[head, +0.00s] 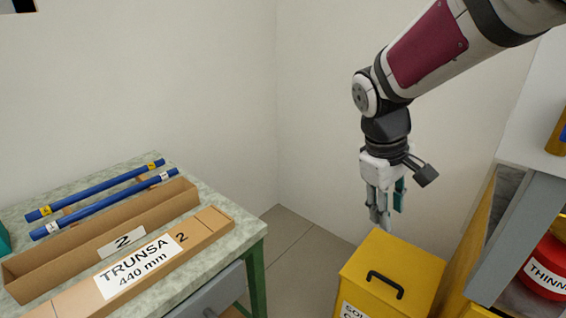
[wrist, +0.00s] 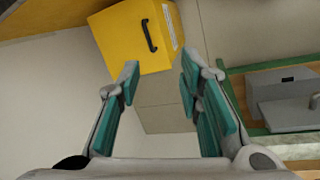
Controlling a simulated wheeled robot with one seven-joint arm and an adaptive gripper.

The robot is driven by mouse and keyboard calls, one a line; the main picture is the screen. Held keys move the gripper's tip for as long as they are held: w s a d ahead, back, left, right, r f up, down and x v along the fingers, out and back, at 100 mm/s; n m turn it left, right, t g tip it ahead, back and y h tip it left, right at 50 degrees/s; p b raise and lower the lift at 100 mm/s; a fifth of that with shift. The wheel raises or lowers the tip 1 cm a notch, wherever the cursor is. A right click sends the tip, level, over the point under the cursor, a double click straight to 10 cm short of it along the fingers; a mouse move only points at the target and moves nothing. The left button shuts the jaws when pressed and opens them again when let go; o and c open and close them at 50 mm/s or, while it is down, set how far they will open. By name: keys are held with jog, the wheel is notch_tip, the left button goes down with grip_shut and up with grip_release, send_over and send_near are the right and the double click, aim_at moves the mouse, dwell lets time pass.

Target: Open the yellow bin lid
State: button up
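The yellow bin (head: 392,280) stands on the floor at the lower right of the head view. Its flat yellow lid (head: 405,257) is closed and has a black handle (head: 385,283) on top. In the wrist view the yellow lid (wrist: 120,32) shows at the top, with its black handle (wrist: 149,35). My gripper (head: 385,222) points down above and behind the bin's far left edge, apart from the handle. In the wrist view the fingers of my gripper (wrist: 159,82) are spread wide with nothing between them.
A table (head: 235,222) at left bears blue rods (head: 105,190), a cardboard trough (head: 100,240) and a box labelled TRUNSA (head: 135,268). A grey-and-yellow cabinet (head: 510,235) with a red can (head: 546,268) stands close right of the bin. Floor (head: 300,250) between table and bin is clear.

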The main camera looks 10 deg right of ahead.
jog(key=w+d+f+n+g+b, duration=0.1)
jog(key=w+d+f+b, duration=0.15)
jog(key=f, duration=0.45)
jog(key=w+d+f+n+g+h+b, duration=0.1)
jog(key=w+d+f+b, duration=0.2)
jog(key=f, duration=0.4)
jog(key=w+d+f+n+b, duration=0.1)
jog(key=w+f+b, duration=0.25)
jog(key=f, duration=0.35)
jog(key=b, duration=0.4)
send_near(389, 281)
jog(key=x, duration=0.8)
jog(key=shift+f, duration=0.1)
grip_shut()
